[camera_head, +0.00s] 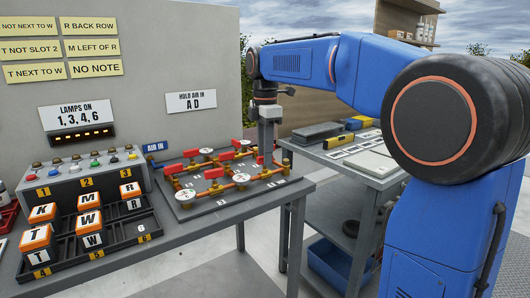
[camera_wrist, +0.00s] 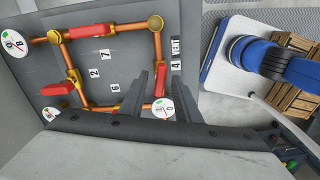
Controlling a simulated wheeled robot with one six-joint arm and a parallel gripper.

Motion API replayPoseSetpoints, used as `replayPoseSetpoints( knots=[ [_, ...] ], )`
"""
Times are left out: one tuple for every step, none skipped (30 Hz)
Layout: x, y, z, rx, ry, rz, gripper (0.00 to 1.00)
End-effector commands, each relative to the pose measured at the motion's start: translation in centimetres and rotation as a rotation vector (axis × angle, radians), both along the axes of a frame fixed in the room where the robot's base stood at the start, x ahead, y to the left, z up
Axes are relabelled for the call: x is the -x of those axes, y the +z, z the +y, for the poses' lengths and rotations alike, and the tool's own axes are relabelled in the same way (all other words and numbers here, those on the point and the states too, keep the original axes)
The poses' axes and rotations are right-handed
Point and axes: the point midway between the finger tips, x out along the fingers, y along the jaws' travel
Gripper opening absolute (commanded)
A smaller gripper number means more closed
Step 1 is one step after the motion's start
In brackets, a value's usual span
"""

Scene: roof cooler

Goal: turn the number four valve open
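The valve board (camera_head: 215,208) is a grey panel with copper pipes, red valve handles and round white gauges. My gripper (camera_head: 266,160) points down over its right part. In the wrist view my gripper (camera_wrist: 152,68) shows two dark fingers with a narrow gap between them.
Other red handles (camera_wrist: 90,30) and gauges (camera_wrist: 155,22) stand close by on the board. A button box (camera_head: 90,180) and a rack of lettered blocks (camera_head: 150,237) are to the left. A side table (camera_head: 375,180) stands to the right, and a wall panel (camera_head: 180,60) rises behind.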

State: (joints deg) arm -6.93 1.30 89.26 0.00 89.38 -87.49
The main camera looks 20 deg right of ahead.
Motion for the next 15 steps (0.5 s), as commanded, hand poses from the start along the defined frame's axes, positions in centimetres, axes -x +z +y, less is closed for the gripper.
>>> replayPoseSetpoints(
  knots=[
    [0.0,0.0,0.0,0.0,0.0,0.0,0.3],
    [0.0,0.1,0.0,0.0,0.0,0.0,0.3],
    [0.0,0.2,0.0,0.0,0.0,0.0,0.3],
    [0.0,0.4,0.0,0.0,0.0,-0.001,0.3],
    [0.0,0.6,0.0,0.0,0.0,-0.001,0.3],
    [0.0,1.0,0.0,0.0,0.0,-0.001,0.3],
    [0.0,1.3,0.0,0.0,0.0,0.0,0.3],
    [-0.1,1.7,0.0,0.0,0.0,-0.001,0.3],
    [-0.1,2.4,0.0,0.0,0.0,-0.002,0.3],
    [-0.1,2.9,0.0,0.0,0.0,-0.001,0.3],
    [-0.1,3.5,0.0,0.0,0.0,-0.002,0.3],
    [-0.1,4.2,0.0,0.0,0.0,-0.002,0.3],
    [-0.1,4.9,0.0,0.0,0.0,-0.002,0.3],
    [-0.1,5.5,0.0,0.0,0.0,-0.003,0.3],
    [-0.1,6.3,0.0,0.0,0.0,-0.003,0.3]
  ],
)
